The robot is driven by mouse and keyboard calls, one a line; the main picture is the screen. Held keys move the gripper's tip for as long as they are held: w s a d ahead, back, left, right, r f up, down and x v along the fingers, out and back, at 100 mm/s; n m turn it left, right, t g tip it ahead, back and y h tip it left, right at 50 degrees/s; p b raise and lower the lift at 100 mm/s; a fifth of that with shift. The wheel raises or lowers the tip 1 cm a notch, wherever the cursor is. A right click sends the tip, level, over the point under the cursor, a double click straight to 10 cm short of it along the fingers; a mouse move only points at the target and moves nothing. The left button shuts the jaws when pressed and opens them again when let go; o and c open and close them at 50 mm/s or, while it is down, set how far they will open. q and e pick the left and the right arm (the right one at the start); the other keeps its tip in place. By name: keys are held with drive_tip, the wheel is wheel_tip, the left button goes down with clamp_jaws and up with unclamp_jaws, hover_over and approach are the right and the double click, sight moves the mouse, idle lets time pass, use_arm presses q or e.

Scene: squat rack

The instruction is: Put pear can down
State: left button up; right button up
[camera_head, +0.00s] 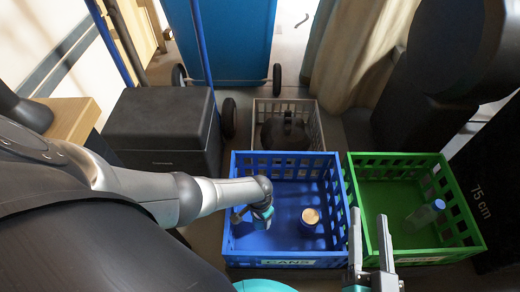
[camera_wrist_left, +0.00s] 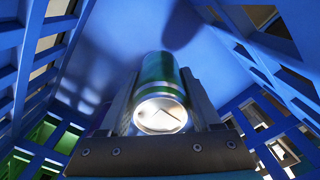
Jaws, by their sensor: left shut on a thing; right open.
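My left gripper (camera_head: 259,208) is low inside the left part of the blue crate (camera_head: 285,263), which carries a label reading CANS. It is shut on the pear can, a green and silver can (camera_wrist_left: 160,88) seen between its fingers in the left wrist view. In the head view the can is small and partly hidden by the gripper. I cannot tell whether it touches the crate floor. Another can (camera_head: 310,216) with a pale gold top stands upright in the crate, to the right. My right gripper (camera_head: 371,240) is open and empty near the front edges of the crates.
A green crate (camera_head: 430,256) stands right of the blue one and holds a clear bottle with a blue cap (camera_head: 427,213). A grey crate (camera_head: 325,126) with a dark object (camera_head: 286,132) is behind. A black box (camera_head: 165,135) stands at the left. The blue crate's back floor is free.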

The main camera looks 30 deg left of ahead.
use_arm(q)
drive_tip(key=shift+f, duration=0.6)
drive_tip(key=o, duration=1.4)
drive_tip(key=shift+c, duration=0.2)
drive_tip(key=shift+r, duration=0.15)
